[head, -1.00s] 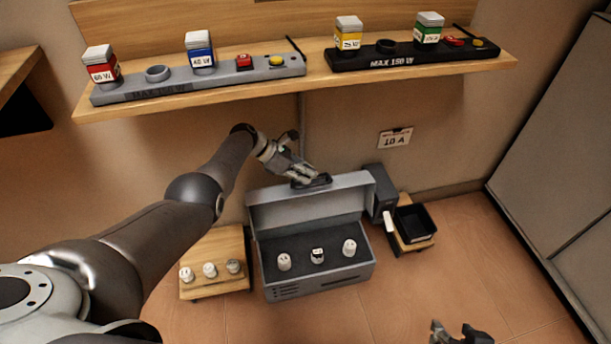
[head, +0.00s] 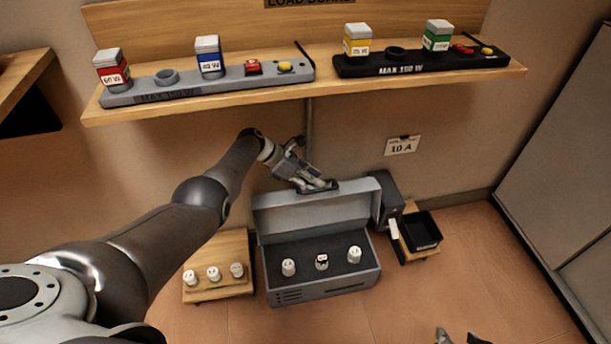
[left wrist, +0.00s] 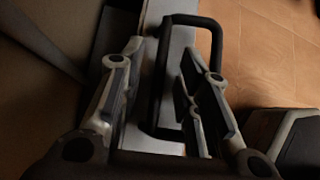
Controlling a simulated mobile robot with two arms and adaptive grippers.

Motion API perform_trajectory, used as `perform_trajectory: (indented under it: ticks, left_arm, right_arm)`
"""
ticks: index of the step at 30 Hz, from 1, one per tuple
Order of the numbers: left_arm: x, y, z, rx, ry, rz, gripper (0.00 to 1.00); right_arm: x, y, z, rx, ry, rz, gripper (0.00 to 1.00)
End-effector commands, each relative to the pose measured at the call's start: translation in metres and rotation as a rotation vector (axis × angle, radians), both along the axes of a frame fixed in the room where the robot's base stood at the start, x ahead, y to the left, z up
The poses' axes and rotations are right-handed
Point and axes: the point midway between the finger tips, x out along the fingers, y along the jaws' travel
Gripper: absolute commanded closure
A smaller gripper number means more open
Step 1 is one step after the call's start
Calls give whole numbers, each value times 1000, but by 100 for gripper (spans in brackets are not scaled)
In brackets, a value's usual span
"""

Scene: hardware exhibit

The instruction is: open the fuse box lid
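The grey fuse box (head: 320,285) stands on the floor with its lid (head: 330,209) raised, leaning back near the wall. The black lid handle (head: 318,187) is at the lid's upper edge. My left gripper (head: 325,185) is at this handle. In the left wrist view, the open fingers (left wrist: 160,85) stand apart on either side of the lid edge, with part of the handle (left wrist: 212,35) between and beyond them. Contact is unclear. My right gripper (head: 460,338) shows only its tips at the bottom edge.
A wooden stand (head: 220,284) with several white fuses is left of the box. A lever switch box (head: 388,200) and a black tray (head: 421,230) are at its right. The shelf (head: 300,98) with canisters hangs above. Floor at front right is clear.

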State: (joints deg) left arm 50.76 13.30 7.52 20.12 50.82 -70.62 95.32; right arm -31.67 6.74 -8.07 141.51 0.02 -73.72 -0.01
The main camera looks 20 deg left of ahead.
Motion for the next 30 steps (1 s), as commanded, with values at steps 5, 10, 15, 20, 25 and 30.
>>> perform_trajectory:
  ticks: [5,10,15,20,25,30]
  left_arm:
    - [-2,5,4,0,-1,1,69]
    - [-5,14,14,0,-4,1,69]
    - [-12,26,27,2,-2,3,69]
    - [-20,41,42,3,-1,1,69]
    - [-28,59,63,3,-1,0,69]
    - [-35,72,78,0,-1,1,69]
  right_arm:
    - [0,0,0,0,-1,0,57]
    - [0,0,0,0,-1,0,57]
    - [0,0,0,0,-1,0,57]
    - [0,0,0,0,-1,0,57]
    - [0,0,0,0,-1,0,57]
    - [0,0,0,0,-1,0,57]
